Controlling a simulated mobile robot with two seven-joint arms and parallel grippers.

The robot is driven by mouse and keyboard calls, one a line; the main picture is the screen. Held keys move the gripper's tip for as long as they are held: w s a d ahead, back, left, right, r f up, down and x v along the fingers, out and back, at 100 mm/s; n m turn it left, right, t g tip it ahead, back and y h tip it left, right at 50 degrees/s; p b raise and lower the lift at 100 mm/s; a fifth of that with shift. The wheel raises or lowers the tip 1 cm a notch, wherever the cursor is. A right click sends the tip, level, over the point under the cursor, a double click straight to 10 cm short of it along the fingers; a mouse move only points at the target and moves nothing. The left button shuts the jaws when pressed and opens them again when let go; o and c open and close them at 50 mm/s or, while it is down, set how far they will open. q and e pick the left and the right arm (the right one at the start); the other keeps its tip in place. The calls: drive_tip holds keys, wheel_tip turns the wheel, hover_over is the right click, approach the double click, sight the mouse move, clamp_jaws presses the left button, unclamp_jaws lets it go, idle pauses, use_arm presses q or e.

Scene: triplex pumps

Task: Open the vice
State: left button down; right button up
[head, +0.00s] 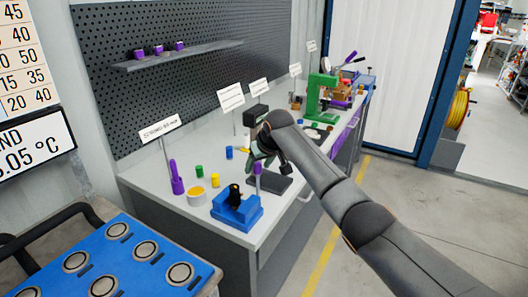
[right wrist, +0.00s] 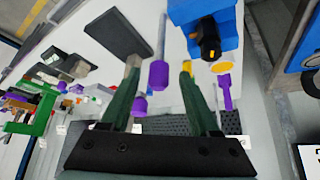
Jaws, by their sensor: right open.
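A blue block (head: 237,207), which looks like the vice, sits at the near end of the grey bench with a black part (head: 235,196) upright in it. In the right wrist view the blue block (right wrist: 190,12) is at the upper right. A thin rod with a purple knob (head: 257,168) stands by its right side; the knob (right wrist: 158,75) also shows in the right wrist view. My right gripper (head: 264,160) is over the bench beside the knob. Its green fingers (right wrist: 160,65) are open and apart, with the knob between them in that view. My left gripper is out of view.
A dark flat pad (head: 269,185) lies to the right. A green press (head: 320,95) stands farther along. A blue rack (head: 110,255) is at front left.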

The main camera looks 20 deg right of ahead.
drive_tip(key=v, duration=0.7)
idle(0.4)
drive_tip(key=s+a+f+n+g, duration=0.1)
drive_tip(key=s+a+f, duration=0.2)
drive_tip(key=s+f, duration=0.6)
drive_tip(key=s+a+f+n+g, duration=0.1)
drive_tip(key=s+a+f, duration=0.3)
drive_tip(key=s+f, duration=0.55)
drive_tip(key=s+d+f+g, duration=0.1)
drive_tip(key=s+f, duration=0.2)
drive_tip(key=s, duration=0.9)
drive_tip(key=s+d+f, duration=0.2)
drive_tip(key=s+f, duration=0.1)
drive_tip(key=s, duration=0.9)
drive_tip(key=w+a+f+t+y, duration=0.1)
drive_tip(key=w+a+f+t, duration=0.1)
drive_tip(key=f, duration=0.3)
drive_tip(key=w+a+f+t+y, duration=0.1)
drive_tip(key=a+f+t, duration=0.1)
drive_tip(key=f, duration=0.4)
drive_tip(key=shift+w+a+m+t, duration=0.4)
drive_tip(key=shift+t, duration=0.4)
